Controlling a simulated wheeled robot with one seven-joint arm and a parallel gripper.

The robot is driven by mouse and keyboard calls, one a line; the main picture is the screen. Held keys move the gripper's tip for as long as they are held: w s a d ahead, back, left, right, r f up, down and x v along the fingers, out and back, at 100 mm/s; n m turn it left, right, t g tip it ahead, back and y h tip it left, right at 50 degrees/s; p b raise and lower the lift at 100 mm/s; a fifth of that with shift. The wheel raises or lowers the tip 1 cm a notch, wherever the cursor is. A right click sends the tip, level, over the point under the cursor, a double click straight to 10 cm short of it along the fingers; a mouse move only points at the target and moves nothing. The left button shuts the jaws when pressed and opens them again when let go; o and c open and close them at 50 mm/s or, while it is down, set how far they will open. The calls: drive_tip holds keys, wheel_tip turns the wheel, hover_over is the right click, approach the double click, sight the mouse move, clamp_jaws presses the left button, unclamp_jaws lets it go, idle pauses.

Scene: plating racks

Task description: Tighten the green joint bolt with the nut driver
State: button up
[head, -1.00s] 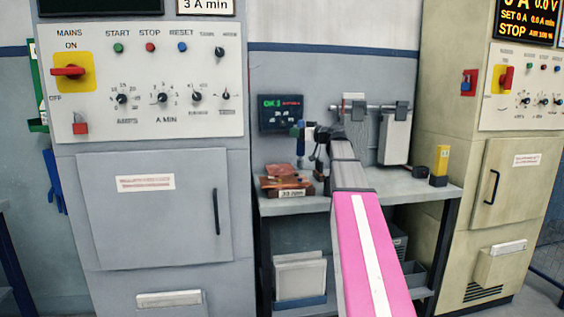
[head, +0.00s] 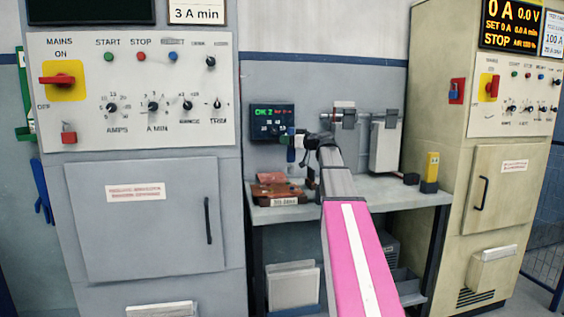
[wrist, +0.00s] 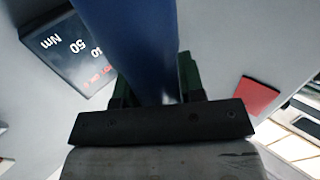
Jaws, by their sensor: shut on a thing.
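My gripper (head: 307,143) is over the bench at the end of my pink arm. It is shut on the nut driver, whose thick blue body (wrist: 128,40) fills the top middle of the wrist view between the dark green fingers. In the head view the driver (head: 291,142) looks small and stands roughly upright above the copper-coloured joint block (head: 272,191). The block sits at the bench's left front with a white label. I cannot make out the green joint bolt. Whether the driver's lower end touches anything is too small to tell.
A dark display (head: 270,122) with green and red text stands behind the driver; it also shows in the wrist view (wrist: 66,52). A yellow block (head: 431,168) stands on the bench (head: 385,191) at right. Grey (head: 150,220) and cream (head: 500,235) cabinets flank the bench.

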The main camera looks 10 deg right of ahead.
drive_tip(key=w, duration=0.4)
drive_tip(key=shift+w+r, duration=0.2)
drive_tip(key=shift+w, duration=0.15)
drive_tip(key=shift+f, duration=0.2)
